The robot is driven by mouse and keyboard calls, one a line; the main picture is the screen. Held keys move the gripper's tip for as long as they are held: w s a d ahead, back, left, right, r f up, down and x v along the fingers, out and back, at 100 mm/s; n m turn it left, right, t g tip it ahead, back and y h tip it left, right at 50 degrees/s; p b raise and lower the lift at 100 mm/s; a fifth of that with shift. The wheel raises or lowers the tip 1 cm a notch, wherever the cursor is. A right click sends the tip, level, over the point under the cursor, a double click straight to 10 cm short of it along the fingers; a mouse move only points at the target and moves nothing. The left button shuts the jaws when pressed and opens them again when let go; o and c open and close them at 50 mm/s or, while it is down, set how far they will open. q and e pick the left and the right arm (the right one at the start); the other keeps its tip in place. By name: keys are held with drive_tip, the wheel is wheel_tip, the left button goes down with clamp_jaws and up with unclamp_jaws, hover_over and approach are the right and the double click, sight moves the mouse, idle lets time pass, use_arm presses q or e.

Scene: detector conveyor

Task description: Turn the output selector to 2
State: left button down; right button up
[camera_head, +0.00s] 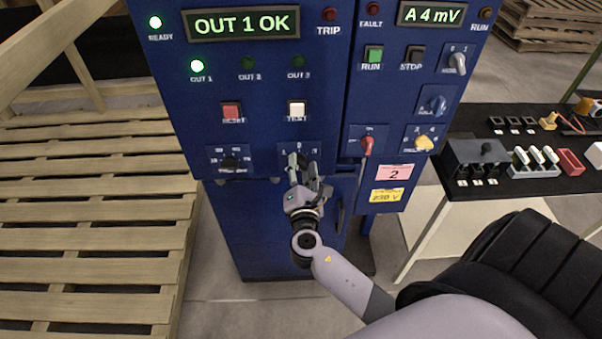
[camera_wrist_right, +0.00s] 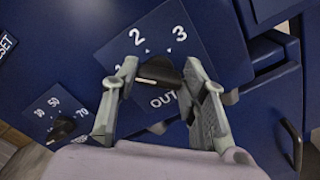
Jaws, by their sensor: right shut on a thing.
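The output selector is a black knob (camera_wrist_right: 160,70) on a blue plate marked 1, 2, 3 and OUT in the right wrist view. Its pale pointer line lies toward the left, on the side of the 1. In the head view its plate (camera_head: 284,152) sits low on the blue cabinet, and the knob is mostly hidden by my right gripper (camera_head: 304,166). My right gripper is shut on the selector knob, one finger on each side, as the right wrist view shows (camera_wrist_right: 160,82). The display (camera_head: 243,24) reads OUT 1 OK, and the OUT 1 lamp (camera_head: 197,66) is lit green. My left gripper is not in view.
Another black knob (camera_head: 230,163) is left of the selector. A red-handled switch (camera_head: 367,146) and a yellow knob (camera_head: 424,143) are to the right. White TEST (camera_head: 297,109) and red RESET (camera_head: 231,111) buttons are above. Wooden slats (camera_head: 90,240) fill the left; a black table (camera_head: 520,188) stands right.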

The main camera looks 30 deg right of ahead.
drive_tip(key=m+b, duration=0.4)
drive_tip(key=shift+f+m, duration=0.3)
drive_tip(key=shift+f, duration=0.05)
drive_tip(key=shift+r+m+b, duration=0.1)
drive_tip(key=shift+m+b, duration=1.75)
drive_tip(key=shift+m, duration=0.15)
drive_tip(key=shift+d, duration=0.1)
drive_tip(key=o, duration=1.2)
drive_tip(key=shift+r, duration=0.1)
drive_tip(key=shift+c, duration=0.2)
drive_tip(key=v, duration=1.2)
